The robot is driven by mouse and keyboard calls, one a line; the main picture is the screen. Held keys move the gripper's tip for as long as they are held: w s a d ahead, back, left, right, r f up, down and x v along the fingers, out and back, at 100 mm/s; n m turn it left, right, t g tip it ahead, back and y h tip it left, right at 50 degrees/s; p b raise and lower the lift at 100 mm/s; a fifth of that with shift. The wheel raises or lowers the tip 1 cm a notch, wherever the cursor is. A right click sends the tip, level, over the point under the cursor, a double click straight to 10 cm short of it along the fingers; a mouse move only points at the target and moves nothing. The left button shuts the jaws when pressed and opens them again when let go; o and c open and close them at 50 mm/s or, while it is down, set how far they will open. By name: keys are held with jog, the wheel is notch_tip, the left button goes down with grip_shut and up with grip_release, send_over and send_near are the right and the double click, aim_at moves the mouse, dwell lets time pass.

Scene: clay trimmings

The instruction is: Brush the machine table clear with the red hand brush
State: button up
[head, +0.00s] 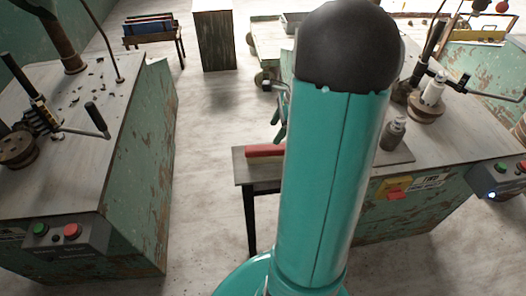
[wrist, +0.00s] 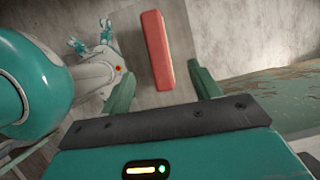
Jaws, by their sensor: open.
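The red hand brush (head: 265,150) lies on a small dark-legged side table (head: 246,172), partly hidden behind my arm in the head view. In the wrist view the brush (wrist: 157,48) lies lengthwise ahead of my open fingers, in line with the gap between them. My gripper (wrist: 161,72) is open and empty; I cannot tell its height over the brush. In the head view my arm hides most of it. The left machine table (head: 50,165) has dark trimmings (head: 82,86) scattered over its far half. The brush's bristles are not visible.
The left machine carries a lever (head: 96,120), a round wheel (head: 17,148) and a button box (head: 55,238). Bare floor (head: 205,150) lies between the machines.

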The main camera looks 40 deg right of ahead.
aim_at(264, 153)
jog(key=x, duration=0.6)
jog(key=shift+d, duration=0.1)
jog(key=shift+s+x, duration=0.15)
jog(key=shift+x, duration=1.2)
jog(key=shift+s+x, duration=0.1)
jog(key=shift+x, duration=1.25)
jog(key=shift+f, duration=0.25)
jog(key=shift+c, duration=0.2)
jog(key=c, duration=1.1)
